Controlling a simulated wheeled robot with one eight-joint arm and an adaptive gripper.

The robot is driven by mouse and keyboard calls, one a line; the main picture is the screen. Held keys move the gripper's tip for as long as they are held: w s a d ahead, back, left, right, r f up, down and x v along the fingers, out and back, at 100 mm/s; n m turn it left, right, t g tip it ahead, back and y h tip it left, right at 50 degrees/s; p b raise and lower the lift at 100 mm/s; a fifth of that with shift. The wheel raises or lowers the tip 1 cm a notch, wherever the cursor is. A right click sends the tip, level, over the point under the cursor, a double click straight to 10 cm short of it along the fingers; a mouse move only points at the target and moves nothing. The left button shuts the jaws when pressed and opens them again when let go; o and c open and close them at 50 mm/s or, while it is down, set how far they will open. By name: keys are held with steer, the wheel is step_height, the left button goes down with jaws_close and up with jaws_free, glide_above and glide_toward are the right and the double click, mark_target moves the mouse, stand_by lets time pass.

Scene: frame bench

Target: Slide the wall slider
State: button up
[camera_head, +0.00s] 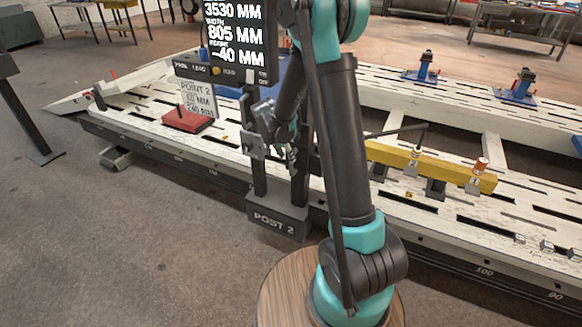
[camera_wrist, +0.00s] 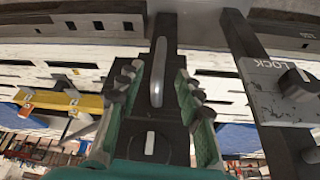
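The slider stand, marked POST 2 (camera_head: 278,221), has two dark uprights on a dark base. A grey metal plate (camera_head: 254,145) sits on its left upright. The wrist view shows this plate (camera_wrist: 278,98), with upside-down LOCK lettering and a dark knob, on the upright at the right. A pale upright handle (camera_wrist: 157,72) lies in front of the other dark upright. My gripper (camera_wrist: 157,80) is open, with one finger on each side of the handle. I see no clear finger contact with it. In the head view my gripper (camera_head: 289,155) is partly hidden among the uprights.
A display panel (camera_head: 234,45) with measurements stands above the post. A white slotted frame bench (camera_head: 130,115) extends behind it. A yellow beam (camera_head: 395,160) with clamps lies right of my arm. A red block (camera_head: 188,120) is left. The floor (camera_head: 120,240) at front left is clear.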

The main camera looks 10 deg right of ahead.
mark_target(291, 173)
steer(key=x, duration=0.8)
steer(key=shift+f, duration=0.1)
jaws_close()
